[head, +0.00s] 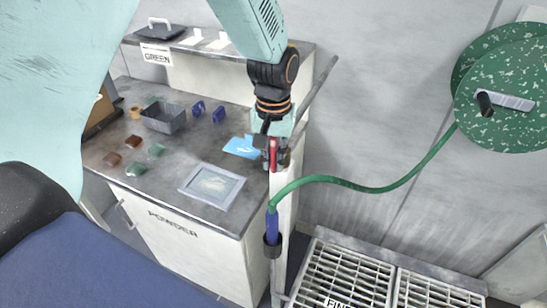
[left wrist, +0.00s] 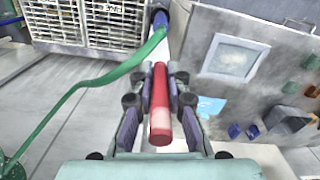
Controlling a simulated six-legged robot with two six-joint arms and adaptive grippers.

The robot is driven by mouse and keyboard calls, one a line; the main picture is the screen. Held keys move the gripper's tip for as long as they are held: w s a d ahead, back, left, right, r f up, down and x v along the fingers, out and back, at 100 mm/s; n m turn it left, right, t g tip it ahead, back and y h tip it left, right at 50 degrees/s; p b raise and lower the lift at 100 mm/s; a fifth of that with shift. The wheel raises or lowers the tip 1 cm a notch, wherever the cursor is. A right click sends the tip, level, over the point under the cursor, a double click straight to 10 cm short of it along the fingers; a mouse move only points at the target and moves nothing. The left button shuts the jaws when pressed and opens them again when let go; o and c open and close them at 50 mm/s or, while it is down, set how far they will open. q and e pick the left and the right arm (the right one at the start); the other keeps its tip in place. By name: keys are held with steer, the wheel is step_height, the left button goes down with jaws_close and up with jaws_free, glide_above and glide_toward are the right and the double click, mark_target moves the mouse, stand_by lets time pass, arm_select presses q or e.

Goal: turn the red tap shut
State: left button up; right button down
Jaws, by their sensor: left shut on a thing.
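The red tap (head: 273,156) is a red lever on the pale post beside the bench's right edge in the head view. It also shows in the middle of the left wrist view (left wrist: 160,105), as a red bar lying lengthwise between the fingers. My left gripper (head: 278,150) reaches down from above and is shut on the red tap, with one finger on each side of it. The fingers partly hide the tap in the head view. My right gripper is not in view.
A green hose (head: 370,188) runs from the blue fitting (head: 272,226) below the tap to a green reel (head: 505,88) on the right. The grey bench (head: 205,165) at left holds a framed plate (head: 212,186), a grey bin (head: 163,118) and small blocks. Metal grating (head: 350,275) lies below.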

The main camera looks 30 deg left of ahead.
arm_select(q)
jaws_close()
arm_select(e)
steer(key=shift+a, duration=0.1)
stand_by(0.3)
